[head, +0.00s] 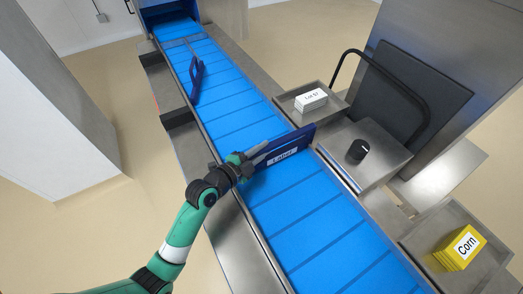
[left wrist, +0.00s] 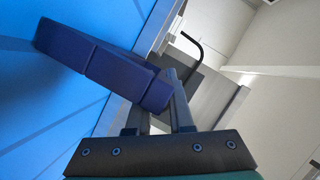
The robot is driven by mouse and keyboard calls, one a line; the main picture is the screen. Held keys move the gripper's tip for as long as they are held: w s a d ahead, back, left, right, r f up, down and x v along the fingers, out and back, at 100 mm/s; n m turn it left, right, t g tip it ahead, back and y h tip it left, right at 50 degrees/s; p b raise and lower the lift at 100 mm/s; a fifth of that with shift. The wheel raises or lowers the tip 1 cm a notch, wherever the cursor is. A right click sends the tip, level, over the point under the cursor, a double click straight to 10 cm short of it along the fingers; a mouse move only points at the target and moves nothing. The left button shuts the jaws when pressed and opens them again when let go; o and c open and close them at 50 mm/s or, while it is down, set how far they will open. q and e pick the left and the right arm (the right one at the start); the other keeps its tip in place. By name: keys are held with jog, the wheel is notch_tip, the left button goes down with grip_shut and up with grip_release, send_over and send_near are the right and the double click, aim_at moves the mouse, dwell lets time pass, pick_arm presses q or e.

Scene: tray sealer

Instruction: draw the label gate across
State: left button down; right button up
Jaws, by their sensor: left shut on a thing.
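The label gate (head: 297,143) is a dark blue panel with a white "Label" plate. In the head view it stands crosswise over the blue conveyor belt (head: 300,205), its far end near the belt's right edge. My left gripper (head: 254,157) is shut on the gate near its left end. In the left wrist view the gate (left wrist: 95,58) runs up left from between the fingers of my left gripper (left wrist: 160,105); the exact contact is partly hidden. My right gripper is not in view.
A second dark blue gate (head: 196,80) stands farther up the belt, lying more along it. To the right are a tray with white "Lot 07" cards (head: 311,99), a black knob (head: 358,149) and yellow "Corn" cards (head: 460,247). A black bent rail (head: 427,105) rises behind.

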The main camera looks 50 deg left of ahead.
pick_arm(q)
jog(key=shift+s, duration=0.1)
jog(key=c, duration=0.8)
grip_release()
jog(key=a+p+v, duration=0.1)
jog(key=v, duration=1)
jog(key=shift+s+d, duration=0.3)
jog(key=shift+d, duration=0.15)
jog(key=shift+d+r, duration=0.1)
jog(key=shift+r, duration=0.05)
